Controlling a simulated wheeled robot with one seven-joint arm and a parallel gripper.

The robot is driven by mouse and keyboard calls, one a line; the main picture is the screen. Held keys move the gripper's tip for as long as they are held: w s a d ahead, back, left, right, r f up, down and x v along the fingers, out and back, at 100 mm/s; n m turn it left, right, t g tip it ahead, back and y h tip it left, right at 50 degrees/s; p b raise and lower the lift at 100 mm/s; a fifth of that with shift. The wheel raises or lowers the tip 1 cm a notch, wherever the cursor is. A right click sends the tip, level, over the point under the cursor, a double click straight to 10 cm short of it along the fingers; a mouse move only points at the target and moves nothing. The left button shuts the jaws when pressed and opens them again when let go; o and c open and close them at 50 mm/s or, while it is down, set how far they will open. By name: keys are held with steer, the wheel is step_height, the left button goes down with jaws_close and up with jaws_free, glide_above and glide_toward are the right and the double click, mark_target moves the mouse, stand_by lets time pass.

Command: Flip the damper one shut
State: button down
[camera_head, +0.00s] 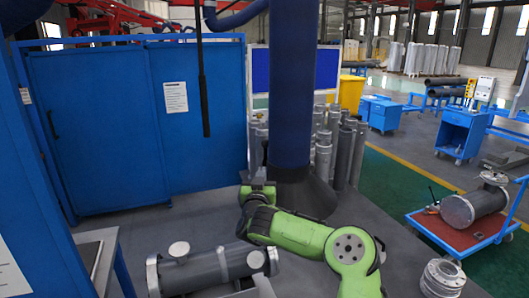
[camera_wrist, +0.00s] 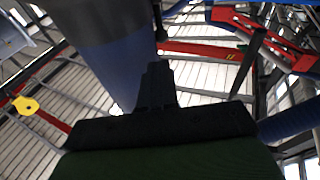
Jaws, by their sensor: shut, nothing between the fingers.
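My gripper (camera_head: 264,152) points upward in front of the wide dark blue duct (camera_head: 291,85) in the head view. In the wrist view my gripper (camera_wrist: 157,72) is a dark shape with its fingers together and nothing held. The duct (camera_wrist: 105,45) rises close behind and to the left of the fingers there. I cannot make out a damper or its lever for certain in either view. Whether the fingers touch the duct cannot be told.
A flanged grey shell (camera_head: 212,268) lies at the front, left of my green arm. Grey pipes (camera_head: 345,150) stand right of the duct. A black rod (camera_head: 203,90) hangs before the blue cabinet (camera_head: 100,125). A yellow piece (camera_wrist: 25,105) shows overhead at left.

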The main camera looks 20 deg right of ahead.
mark_target(265, 146)
steer(key=p+x, duration=0.2)
steer(key=x, duration=0.3)
steer(key=p+x, duration=0.2)
steer(key=x, duration=0.4)
steer(key=shift+a+r, duration=0.15)
steer(key=shift+r, duration=0.1)
steer(key=shift+w+d+p, duration=0.3)
steer(key=shift+w+p, duration=0.25)
steer(key=shift+p, duration=0.2)
steer(key=shift+f, duration=0.1)
